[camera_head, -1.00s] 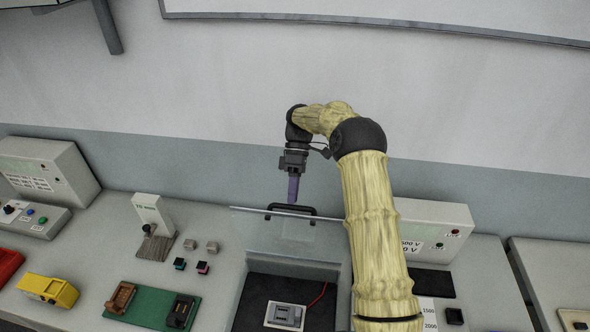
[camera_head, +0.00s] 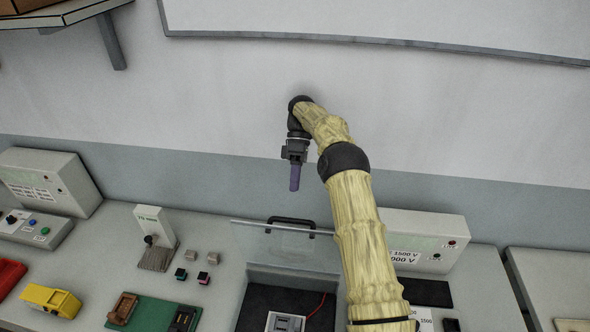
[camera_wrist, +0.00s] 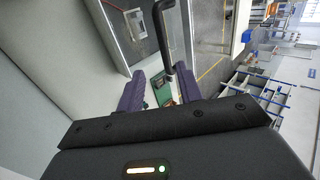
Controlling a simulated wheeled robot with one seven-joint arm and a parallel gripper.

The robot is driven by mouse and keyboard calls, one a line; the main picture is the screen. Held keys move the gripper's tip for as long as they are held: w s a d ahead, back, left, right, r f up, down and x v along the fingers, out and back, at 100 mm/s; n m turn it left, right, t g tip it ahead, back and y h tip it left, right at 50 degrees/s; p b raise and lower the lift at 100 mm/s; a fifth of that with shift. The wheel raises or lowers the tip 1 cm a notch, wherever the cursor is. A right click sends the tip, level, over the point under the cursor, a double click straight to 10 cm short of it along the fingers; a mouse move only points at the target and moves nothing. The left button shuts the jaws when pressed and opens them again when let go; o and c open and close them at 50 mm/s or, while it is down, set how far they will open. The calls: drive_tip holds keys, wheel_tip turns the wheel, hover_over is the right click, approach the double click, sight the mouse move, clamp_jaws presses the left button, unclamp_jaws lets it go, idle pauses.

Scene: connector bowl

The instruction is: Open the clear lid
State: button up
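The clear lid (camera_head: 262,243) stands raised at a steep tilt over the back of a dark-floored box in the head view. Its black handle (camera_head: 291,220) is at the upper edge. My gripper (camera_head: 295,188) is above the handle and apart from it, with purple fingers pointing down. In the wrist view the two fingers of my gripper (camera_wrist: 160,88) are spread with nothing held between them.
A grey device (camera_head: 285,322) sits inside the box. To the left are a green board (camera_head: 150,312), a yellow block (camera_head: 50,300) and a white upright unit (camera_head: 150,225). A voltage box (camera_head: 425,235) stands right, partly behind my arm. The wall is behind.

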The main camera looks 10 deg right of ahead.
drive_tip(key=shift+w+d+r+p, duration=0.1)
drive_tip(key=shift+w+r+p, duration=0.3)
drive_tip(key=shift+p, duration=0.7)
